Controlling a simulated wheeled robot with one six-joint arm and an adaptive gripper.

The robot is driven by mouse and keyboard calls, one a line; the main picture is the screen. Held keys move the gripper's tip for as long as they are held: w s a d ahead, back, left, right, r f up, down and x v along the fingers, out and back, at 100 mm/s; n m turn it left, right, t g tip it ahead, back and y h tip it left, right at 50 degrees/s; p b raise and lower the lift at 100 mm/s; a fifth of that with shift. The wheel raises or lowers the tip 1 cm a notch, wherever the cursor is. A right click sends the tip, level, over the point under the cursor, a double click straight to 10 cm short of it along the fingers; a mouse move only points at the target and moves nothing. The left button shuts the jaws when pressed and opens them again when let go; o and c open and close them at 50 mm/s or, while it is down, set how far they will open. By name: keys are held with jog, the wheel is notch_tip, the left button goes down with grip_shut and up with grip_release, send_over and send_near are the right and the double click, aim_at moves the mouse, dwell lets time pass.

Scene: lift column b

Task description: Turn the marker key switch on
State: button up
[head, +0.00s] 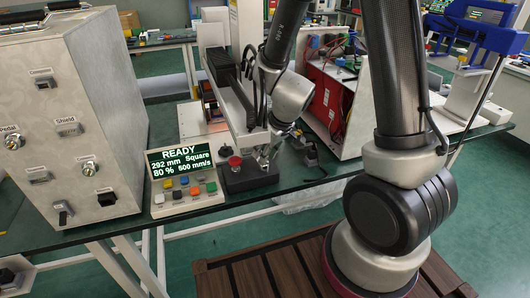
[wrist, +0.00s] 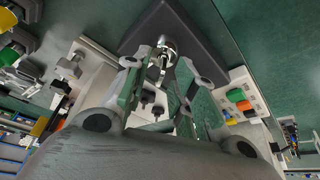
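In the wrist view the dark box (wrist: 198,32) carries a round silver fitting, which looks like the key switch (wrist: 167,44). My gripper (wrist: 163,62) points at it, with one finger on each side and gaps visible between them. In the head view my gripper (head: 264,157) is low over the box, right of the red button, and hides the switch there. I cannot tell which way the key is turned.
A display panel (head: 180,160) reading READY, with coloured buttons, stands left of the box. A large grey cabinet (head: 70,120) with labelled switches is further left. An open red-sided machine (head: 325,105) stands behind right.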

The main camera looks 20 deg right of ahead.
jog(key=shift+r, duration=0.15)
jog(key=v, duration=1.1)
jog(key=shift+r, duration=0.4)
jog(key=shift+s, duration=0.2)
